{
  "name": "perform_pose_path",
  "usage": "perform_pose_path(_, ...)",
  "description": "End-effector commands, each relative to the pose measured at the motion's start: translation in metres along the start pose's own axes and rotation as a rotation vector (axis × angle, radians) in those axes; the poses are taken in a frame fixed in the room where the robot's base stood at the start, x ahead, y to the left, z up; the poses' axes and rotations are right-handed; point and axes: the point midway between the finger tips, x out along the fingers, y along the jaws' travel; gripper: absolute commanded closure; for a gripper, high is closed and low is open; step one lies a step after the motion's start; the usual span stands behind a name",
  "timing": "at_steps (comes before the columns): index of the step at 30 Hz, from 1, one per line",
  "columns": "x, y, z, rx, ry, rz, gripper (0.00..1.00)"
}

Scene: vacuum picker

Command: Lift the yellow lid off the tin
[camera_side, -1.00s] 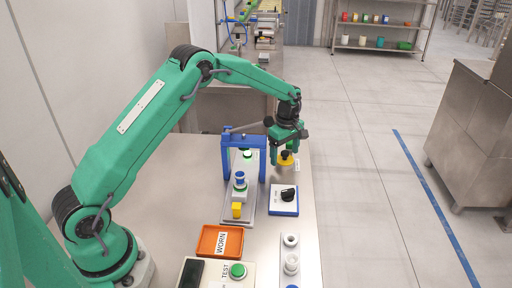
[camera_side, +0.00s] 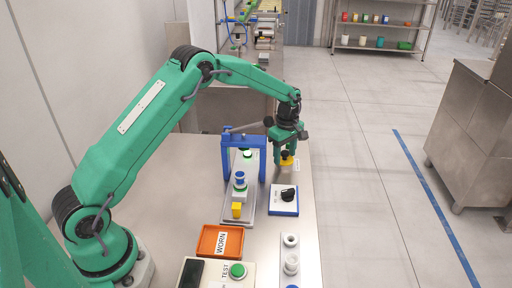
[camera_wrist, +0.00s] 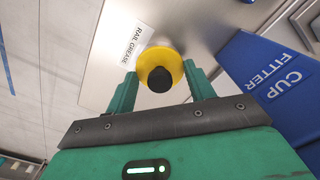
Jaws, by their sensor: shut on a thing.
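The yellow lid (camera_side: 287,162) has a black knob (camera_wrist: 160,79) on top and sits near the table's right edge, right of the blue frame. My gripper (camera_side: 288,157) points down over it. In the wrist view, my gripper's fingers (camera_wrist: 160,69) stand on either side of the yellow lid (camera_wrist: 166,56), shut on it. The tin is hidden beneath the lid, so I cannot tell whether lid and tin are apart. A white label reading "RAIL GREASE" (camera_wrist: 131,45) lies on the table beside it.
A blue frame (camera_side: 243,139) stands close on the left, marked "CUP FITTER" in the wrist view (camera_wrist: 270,65). In front are a switch box (camera_side: 284,207), an orange "WORN" tray (camera_side: 207,253) and white cups (camera_side: 291,240). The table edge is close on the right.

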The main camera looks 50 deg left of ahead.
Motion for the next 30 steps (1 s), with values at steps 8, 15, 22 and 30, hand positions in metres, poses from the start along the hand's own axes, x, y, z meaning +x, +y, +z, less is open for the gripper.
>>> perform_pose_path(8,-0.007,0.001,0.000,0.000,0.000,0.003,0.68)
perform_pose_path(15,-0.032,0.001,0.000,0.000,0.000,0.004,0.68)
perform_pose_path(22,-0.075,0.001,0.000,0.000,0.000,0.006,0.68)
perform_pose_path(30,-0.130,0.001,0.000,0.000,0.000,0.004,0.68)
